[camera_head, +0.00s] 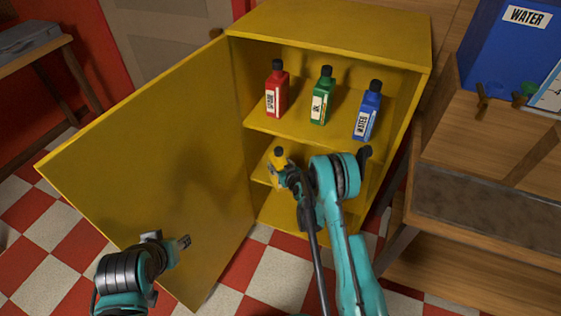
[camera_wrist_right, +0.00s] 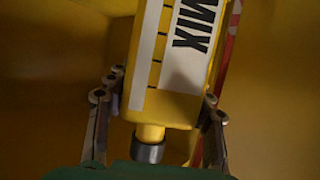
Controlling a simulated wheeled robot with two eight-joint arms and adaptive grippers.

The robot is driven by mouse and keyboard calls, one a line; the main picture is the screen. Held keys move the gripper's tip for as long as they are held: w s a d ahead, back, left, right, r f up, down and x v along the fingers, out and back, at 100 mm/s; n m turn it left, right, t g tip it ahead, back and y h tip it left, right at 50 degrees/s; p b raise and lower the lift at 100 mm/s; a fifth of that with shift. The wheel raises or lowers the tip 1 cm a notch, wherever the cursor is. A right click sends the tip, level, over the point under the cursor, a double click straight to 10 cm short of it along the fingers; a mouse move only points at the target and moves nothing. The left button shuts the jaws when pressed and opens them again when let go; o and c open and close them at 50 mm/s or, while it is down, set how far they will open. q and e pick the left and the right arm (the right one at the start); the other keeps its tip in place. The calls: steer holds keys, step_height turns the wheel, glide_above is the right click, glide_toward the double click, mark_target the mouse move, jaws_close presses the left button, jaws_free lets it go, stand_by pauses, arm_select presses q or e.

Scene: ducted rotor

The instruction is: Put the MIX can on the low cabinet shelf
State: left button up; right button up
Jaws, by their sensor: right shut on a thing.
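The yellow MIX can (camera_head: 279,155) has a dark cap and is at the lower opening of the yellow cabinet. In the right wrist view the can (camera_wrist_right: 188,70) shows its white MIX label. My right gripper (camera_wrist_right: 163,95) is shut on the can, with one finger on each side; in the head view the gripper (camera_head: 280,172) is partly hidden by its own arm. The low shelf (camera_head: 260,171) is level with the can, and its right part is hidden behind my arm. I cannot tell whether the can touches it. My left gripper (camera_head: 184,241) is near the cabinet door, its jaws unclear.
The cabinet door (camera_head: 150,160) stands open to the left. A wooden bench (camera_head: 470,150) with a blue WATER container (camera_head: 505,55) stands at the right.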

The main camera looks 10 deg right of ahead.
stand_by(0.4)
steer(key=w+d+f, duration=0.1)
steer(key=w+d, duration=0.7)
steer(key=w, duration=0.3)
steer(key=shift+w+f, duration=0.3)
steer(key=shift+f, duration=0.05)
stand_by(0.3)
stand_by(0.7)
steer(key=o, duration=2.3)
steer(key=shift+s, duration=0.1)
steer(key=shift+s+d+r, duration=0.1)
steer(key=shift+s+d, duration=0.2)
steer(key=shift+s, duration=1.3)
steer(key=shift+s+d+r, duration=0.1)
steer(key=shift+s+d, duration=0.2)
steer(key=shift+s, duration=1.35)
steer(key=shift+s+d, duration=0.3)
steer(key=shift+s, duration=1.3)
